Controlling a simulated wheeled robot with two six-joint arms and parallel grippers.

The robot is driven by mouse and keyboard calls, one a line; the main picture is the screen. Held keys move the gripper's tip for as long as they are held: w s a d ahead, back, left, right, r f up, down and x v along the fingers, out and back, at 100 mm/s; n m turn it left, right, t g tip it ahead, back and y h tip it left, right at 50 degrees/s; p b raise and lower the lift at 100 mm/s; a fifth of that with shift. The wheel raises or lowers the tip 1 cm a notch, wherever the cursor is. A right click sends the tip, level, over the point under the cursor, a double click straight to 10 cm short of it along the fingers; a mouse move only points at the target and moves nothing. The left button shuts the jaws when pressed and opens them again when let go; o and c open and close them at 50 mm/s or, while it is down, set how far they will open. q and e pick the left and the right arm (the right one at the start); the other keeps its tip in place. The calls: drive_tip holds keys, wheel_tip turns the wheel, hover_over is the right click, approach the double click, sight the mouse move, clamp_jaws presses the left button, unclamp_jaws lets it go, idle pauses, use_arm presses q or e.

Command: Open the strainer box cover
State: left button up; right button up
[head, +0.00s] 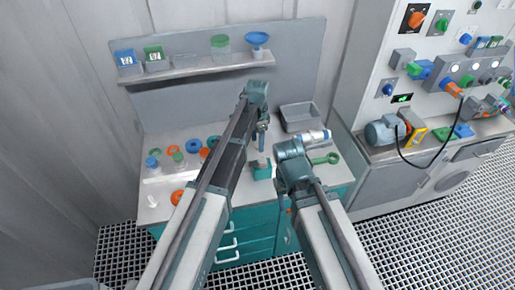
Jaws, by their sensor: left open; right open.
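My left gripper (262,141) hangs fingers-down from its teal wrist over the middle of the workbench, and it is open. Nothing shows between its fingers. A small teal block-like piece (262,172) is on the bench just below it; I cannot tell whether they touch. My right gripper (283,198) is lower in the picture, by the bench's front edge, open but small and partly hidden by its own wrist. I cannot tell which part is the strainer box cover.
A grey tray (300,127) stands at the bench's back right, with a green ring tool (326,159) in front. Several coloured rings and caps (178,154) lie at the left. A shelf (196,69) holds jars and a blue funnel (257,40). A control panel and pump (384,131) stand right.

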use_arm(q)
drive_tip(key=shift+f, duration=0.4)
drive_tip(key=shift+r, duration=0.1)
clamp_jaws()
idle(1.1)
